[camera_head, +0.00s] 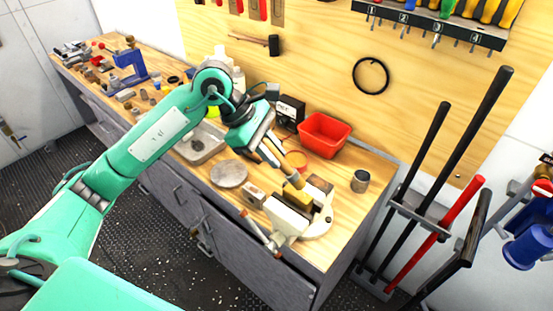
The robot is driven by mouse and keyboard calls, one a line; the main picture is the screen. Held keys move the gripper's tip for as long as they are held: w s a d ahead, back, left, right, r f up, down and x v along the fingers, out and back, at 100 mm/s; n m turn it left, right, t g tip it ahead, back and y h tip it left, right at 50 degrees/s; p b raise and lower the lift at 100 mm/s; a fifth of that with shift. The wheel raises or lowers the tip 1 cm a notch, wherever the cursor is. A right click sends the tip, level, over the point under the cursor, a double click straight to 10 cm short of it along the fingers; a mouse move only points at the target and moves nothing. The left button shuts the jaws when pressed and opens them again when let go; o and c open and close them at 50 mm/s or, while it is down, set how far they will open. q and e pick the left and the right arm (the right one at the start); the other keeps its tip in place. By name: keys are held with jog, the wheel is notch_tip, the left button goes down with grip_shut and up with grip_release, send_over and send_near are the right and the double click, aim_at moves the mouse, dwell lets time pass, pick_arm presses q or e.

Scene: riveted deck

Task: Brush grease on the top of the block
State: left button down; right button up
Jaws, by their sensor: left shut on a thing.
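My left gripper (268,150) reaches over the bench from the left and is shut on a slim brush (288,172), which slants down to the right. The brush's lower end is at or just above a yellowish block (298,196) held in the jaws of a pale bench vise (287,219). I cannot tell whether brush and block touch. A round orange-topped tin (297,158), perhaps the grease, stands just behind the brush. My right gripper is not in view.
A red bin (324,134) and a dark box (290,110) stand behind. A small can (360,181) stands at the bench's right end. A round grey disc (228,174) lies left of the vise. Long-handled tools (440,190) stand in a rack beyond the bench's right edge.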

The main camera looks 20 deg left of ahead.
pick_arm(q)
jog(key=shift+s+r, duration=0.1)
jog(key=shift+r, duration=0.85)
jog(key=shift+r+p, duration=0.35)
jog(key=shift+r, duration=0.1)
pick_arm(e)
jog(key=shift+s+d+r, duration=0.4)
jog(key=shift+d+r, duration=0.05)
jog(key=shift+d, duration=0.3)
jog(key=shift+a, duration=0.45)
